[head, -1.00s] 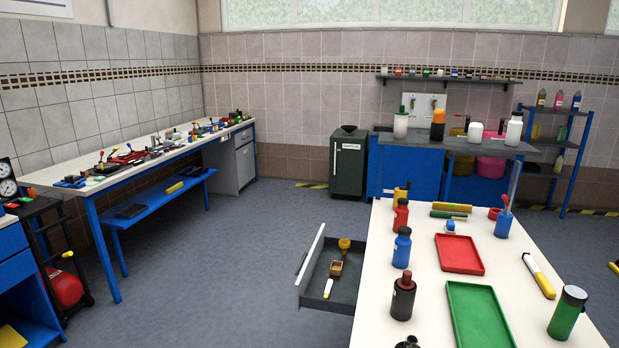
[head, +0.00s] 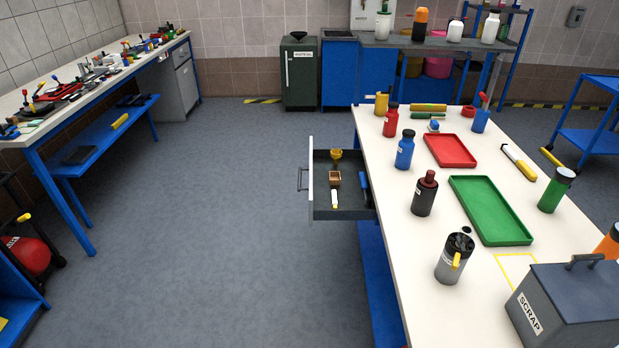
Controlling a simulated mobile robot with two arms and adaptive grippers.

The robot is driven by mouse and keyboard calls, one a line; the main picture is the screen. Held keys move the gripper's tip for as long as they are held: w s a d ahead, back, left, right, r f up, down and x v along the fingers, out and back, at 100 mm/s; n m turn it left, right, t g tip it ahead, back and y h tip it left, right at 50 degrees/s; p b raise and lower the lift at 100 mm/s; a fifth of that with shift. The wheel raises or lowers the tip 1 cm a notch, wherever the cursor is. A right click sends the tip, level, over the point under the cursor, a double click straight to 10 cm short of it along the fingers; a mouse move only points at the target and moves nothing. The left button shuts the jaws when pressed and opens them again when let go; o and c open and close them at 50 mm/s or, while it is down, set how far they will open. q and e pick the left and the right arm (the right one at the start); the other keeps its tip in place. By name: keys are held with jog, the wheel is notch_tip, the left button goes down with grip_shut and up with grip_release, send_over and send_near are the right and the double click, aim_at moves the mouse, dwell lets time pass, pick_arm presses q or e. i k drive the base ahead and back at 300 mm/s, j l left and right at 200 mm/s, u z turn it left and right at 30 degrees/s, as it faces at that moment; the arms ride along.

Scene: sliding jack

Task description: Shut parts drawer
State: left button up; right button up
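The parts drawer (head: 345,214) is pulled out from the left side of the white-topped workbench (head: 400,262). Its light front panel (head: 311,190) with a dark handle (head: 301,179) faces left, over open floor. Inside the drawer lie a yellow item (head: 336,155), a small brown box (head: 335,177), a white and yellow item (head: 335,199) and a blue item (head: 364,187). Neither of my grippers shows in the head view.
The bench top holds several bottles, a red tray (head: 450,151), a green tray (head: 490,211), a grey canister (head: 454,260) and a scrap box (head: 565,310). Blue-grey floor (head: 220,230) left of the drawer is clear. A long tool bench (head: 75,118) stands further left.

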aim_at(351, 206)
jog(key=i+j+z, duration=0.15)
jog(key=j, duration=0.25)
jog(key=i+j+z, duration=0.1)
jog(key=j, duration=0.3)
jog(key=i+j+z, duration=0.15)
jog(key=j, duration=0.25)
jog(key=j+z, duration=0.1)
jog(key=j, duration=0.3)
jog(key=i, duration=0.5)
